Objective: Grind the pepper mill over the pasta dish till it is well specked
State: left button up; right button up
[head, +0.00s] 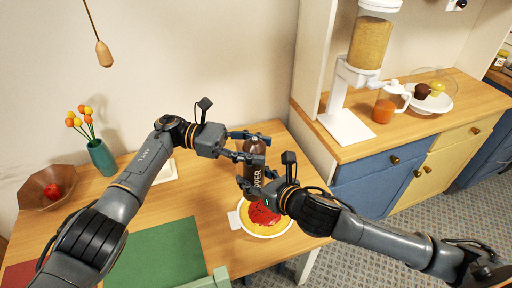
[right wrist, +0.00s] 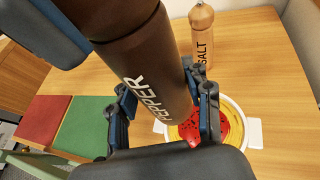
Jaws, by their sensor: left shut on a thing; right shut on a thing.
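The dark brown pepper mill (head: 257,178), lettered PEPPER, is held above the pasta dish. My left gripper (head: 252,147) is shut on its upper part. My right gripper (head: 256,186) is shut on its lower body and hides part of it. In the right wrist view the mill (right wrist: 150,70) looks tilted between my right fingers (right wrist: 163,112). The pasta dish (head: 285,229) is round and white with yellow pasta and red sauce. The right wrist view shows dark specks on the sauce in the dish (right wrist: 240,125). The mill's lower end is hidden in the head view.
A wooden salt mill (right wrist: 201,38) stands on the table beyond the dish. A green mat (head: 160,255), a vase (head: 101,157) and a wooden bowl (head: 38,190) are to the left. The counter at right holds a dispenser (head: 345,125) and a juice jug (head: 386,108).

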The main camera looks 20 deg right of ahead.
aim_at(255, 138)
pick_arm(q)
jog(key=o, duration=1.2)
notch_tip(255, 138, up, 10)
jog(key=shift+f, duration=0.1)
